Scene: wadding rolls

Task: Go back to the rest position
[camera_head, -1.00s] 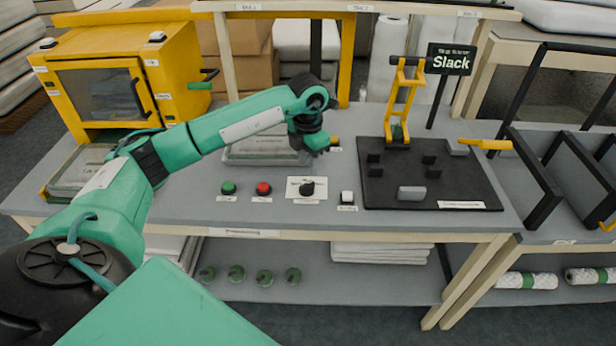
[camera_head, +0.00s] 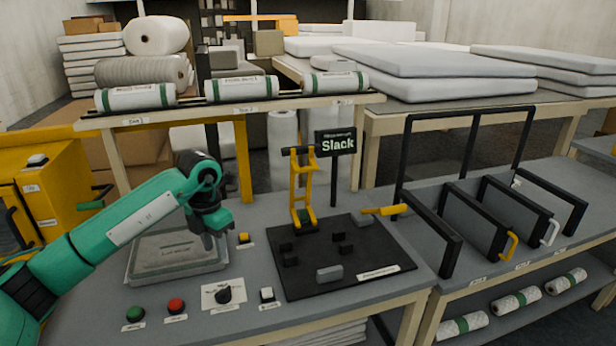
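My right arm and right gripper are not in view.
A green button (camera_head: 135,314), a red button (camera_head: 176,305) and a black knob (camera_head: 223,294) sit along the front. A yellow toggle clamp (camera_head: 302,195) and a "Slack" sign (camera_head: 337,143) stand at the plate. Wadding rolls (camera_head: 136,97) lie on the upper shelf. A yellow cabinet (camera_head: 50,180) stands left.

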